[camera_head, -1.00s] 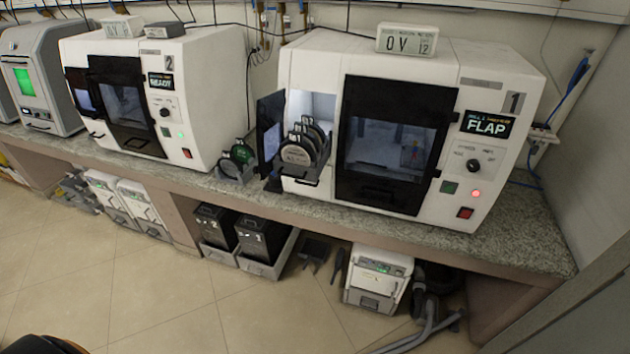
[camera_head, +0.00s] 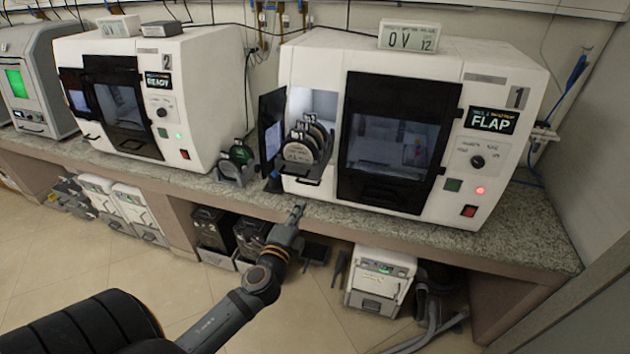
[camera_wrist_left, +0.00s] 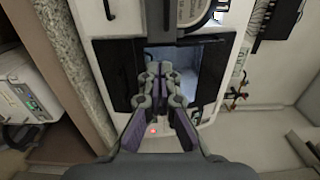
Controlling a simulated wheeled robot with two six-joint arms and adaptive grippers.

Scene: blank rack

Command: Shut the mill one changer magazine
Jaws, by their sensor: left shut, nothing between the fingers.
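Mill one (camera_head: 500,160) is the white machine at the right, with a "1" label, a "FLAP" display and a red light. Its changer magazine (camera_head: 300,160) sticks out of the open bay at the machine's left, holding several round discs and a black front handle (camera_head: 302,180). The dark flap (camera_head: 271,135) beside the bay stands open to the left. My left gripper (camera_head: 298,210) is shut and empty, just in front of and below the magazine, apart from it. The left wrist view shows its closed fingers (camera_wrist_left: 160,90) before a machine front. My right gripper is not in view.
Mill two (camera_head: 150,95) stands to the left with a "READY" display. A small rack with a green disc (camera_head: 240,155) sits on the granite counter (camera_head: 350,213) left of the flap. Dark bins (camera_head: 212,228) and a white unit (camera_head: 380,280) stand below the counter.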

